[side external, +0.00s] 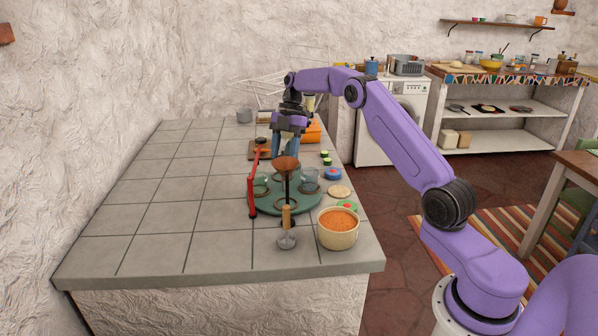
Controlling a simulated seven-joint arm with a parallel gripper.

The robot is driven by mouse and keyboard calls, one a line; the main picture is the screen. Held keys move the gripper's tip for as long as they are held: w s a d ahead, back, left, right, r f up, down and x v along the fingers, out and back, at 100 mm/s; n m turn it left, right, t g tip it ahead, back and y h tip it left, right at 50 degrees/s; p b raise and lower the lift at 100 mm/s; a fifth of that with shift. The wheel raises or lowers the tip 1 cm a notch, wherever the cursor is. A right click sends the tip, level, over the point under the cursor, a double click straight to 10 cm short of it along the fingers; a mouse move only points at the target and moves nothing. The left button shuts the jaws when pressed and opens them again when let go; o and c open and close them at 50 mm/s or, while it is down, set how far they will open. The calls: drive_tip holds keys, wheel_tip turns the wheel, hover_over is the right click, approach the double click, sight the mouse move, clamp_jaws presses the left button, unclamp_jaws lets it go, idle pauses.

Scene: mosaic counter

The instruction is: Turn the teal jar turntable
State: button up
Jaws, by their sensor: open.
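The teal jar turntable (304,204) is a round disc lying on the tiled counter. Clear glass jars stand on it, one at its right side (310,178) and one at its left (262,183). A brown funnel (286,163) on a dark upright post is in front of its middle and hides part of it. My gripper (285,153) points down behind the funnel, above or beyond the far side of the turntable. Its fingers are apart and look empty; the funnel partly hides the tips, and I cannot tell whether they touch anything.
A wooden-handled masher (286,228) and a bowl of orange food (338,229) are in front. A blue-topped item (332,174) and a tan disc (339,191) lie right. The left counter is clear.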

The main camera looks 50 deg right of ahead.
drive_tip(key=m+t, duration=0.1)
drive_tip(key=m, duration=0.1)
drive_tip(key=m+t, duration=0.1)
drive_tip(key=m, duration=0.2)
drive_tip(key=shift+s, duration=0.2)
drive_tip(key=m+t, duration=0.1)
drive_tip(key=m, duration=0.2)
drive_tip(key=m+t+h, duration=0.1)
drive_tip(key=m, duration=0.3)
drive_tip(key=shift+s+a+t, duration=0.1)
drive_tip(key=shift+s+t, duration=0.05)
drive_tip(key=shift+t, duration=0.15)
drive_tip(key=v, duration=1.7)
drive_tip(key=s+a+f+g, duration=0.1)
drive_tip(key=s+a, duration=0.4)
drive_tip(key=a, duration=0.3)
drive_tip(key=s+a+f+n+g+h, duration=0.1)
drive_tip(key=s+a+f, duration=0.1)
drive_tip(key=s+a, duration=0.4)
drive_tip(key=s+a+f+g, duration=0.1)
drive_tip(key=s+a, duration=0.4)
drive_tip(key=a, duration=0.6)
drive_tip(key=shift+s+a+f, duration=0.25)
drive_tip(key=shift+s+f, duration=0.1)
drive_tip(key=shift+f, duration=0.4)
drive_tip(key=shift+o, duration=0.3)
